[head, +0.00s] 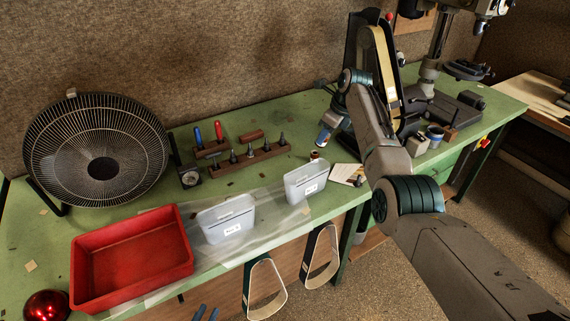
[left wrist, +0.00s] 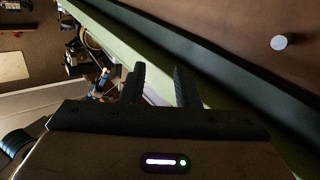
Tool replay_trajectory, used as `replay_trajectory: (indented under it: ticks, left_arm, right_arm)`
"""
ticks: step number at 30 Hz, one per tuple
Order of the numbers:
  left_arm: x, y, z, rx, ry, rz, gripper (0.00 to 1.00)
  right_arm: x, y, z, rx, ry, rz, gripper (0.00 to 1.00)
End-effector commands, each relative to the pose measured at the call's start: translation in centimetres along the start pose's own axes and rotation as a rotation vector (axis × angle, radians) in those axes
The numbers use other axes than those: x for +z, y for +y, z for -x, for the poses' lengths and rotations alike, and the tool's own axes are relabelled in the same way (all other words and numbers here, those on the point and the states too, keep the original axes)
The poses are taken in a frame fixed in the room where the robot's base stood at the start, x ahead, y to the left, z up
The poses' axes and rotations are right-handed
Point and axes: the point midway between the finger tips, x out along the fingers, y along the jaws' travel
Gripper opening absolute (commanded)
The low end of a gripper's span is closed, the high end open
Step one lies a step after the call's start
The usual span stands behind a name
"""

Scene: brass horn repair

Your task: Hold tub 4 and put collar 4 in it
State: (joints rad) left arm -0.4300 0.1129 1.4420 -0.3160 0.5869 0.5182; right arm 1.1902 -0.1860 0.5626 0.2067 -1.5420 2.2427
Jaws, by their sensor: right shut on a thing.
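Two pale grey tubs stand on the bench: a nearer tub (head: 226,221) and a farther tub (head: 304,184). Each has a white label on its front that is too small to read surely, so I cannot tell which is tub 4. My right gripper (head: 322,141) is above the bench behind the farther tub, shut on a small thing. A small copper-brown piece (head: 315,155) shows just below it; it may be collar 4, but its form is unclear. My left gripper (left wrist: 160,85) is open and empty, its fingers apart; its tips also show at the head view's bottom edge (head: 206,312).
A red tray (head: 132,257) lies left of the tubs on a clear sheet. Tool racks (head: 242,150) and a fan (head: 97,150) stand behind. Two loops (head: 265,290) hang below the bench's front edge. A drill press (head: 435,70) stands at the back right.

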Motion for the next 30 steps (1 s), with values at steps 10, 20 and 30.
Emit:
replay_trajectory:
  ticks: [10,20,30]
  left_arm:
    - [-18.7,8.2,0.2,0.354,0.483,-0.03,0.28]
    - [-28.7,11.5,-2.5,0.3,0.823,-0.694,0.28]
    - [-31.7,5.4,-15.5,-0.111,0.716,-1.386,0.28]
  right_arm:
    - [0.0,0.0,0.1,-0.001,0.0,0.0,0.04]
    - [0.0,0.0,0.0,-0.001,0.0,0.0,0.04]
    - [0.0,0.0,0.1,-0.001,0.0,0.0,0.04]
